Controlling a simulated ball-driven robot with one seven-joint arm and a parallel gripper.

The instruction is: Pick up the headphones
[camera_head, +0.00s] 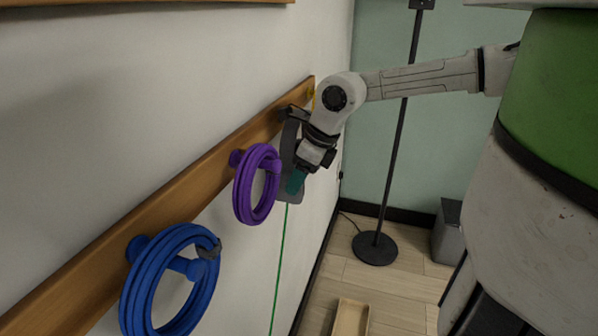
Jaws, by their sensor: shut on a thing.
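The headphones (289,140) are at the far end of the wooden wall rail, with a dark grey band and a teal part low down. A thin green cord (280,262) hangs below them. My gripper (302,174) reaches in from the right and is shut on the headphones at their right side. The gripper and wrist hide part of them. I cannot tell whether the band still rests on its peg.
A purple cable coil (242,198) hangs on the rail (75,262) just left of the headphones, and a blue coil (137,292) hangs nearer. A floor lamp (375,247), a grey bin (447,232) and a wooden tray (350,318) stand on the floor.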

